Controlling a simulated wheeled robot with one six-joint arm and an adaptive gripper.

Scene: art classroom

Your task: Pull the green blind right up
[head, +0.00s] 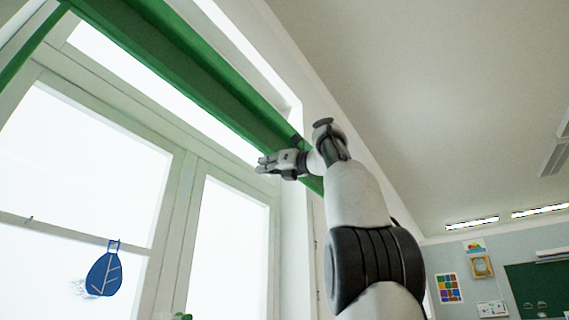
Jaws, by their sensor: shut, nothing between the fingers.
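The green blind (183,65) is a narrow band high across the top of the window, running from the upper left down to the right. Bright glass shows below it, and a strip of bright glass shows just under its lower edge. My gripper (262,164) is shut and empty. In the picture it lies at the blind's lower edge near the right end; I cannot tell whether it touches the blind. My arm hides part of the blind's right end.
The white window frame (180,215) stands below the blind. A blue leaf-shaped ornament (104,273) hangs in front of the left pane. A green chalkboard (537,290) is on the far wall.

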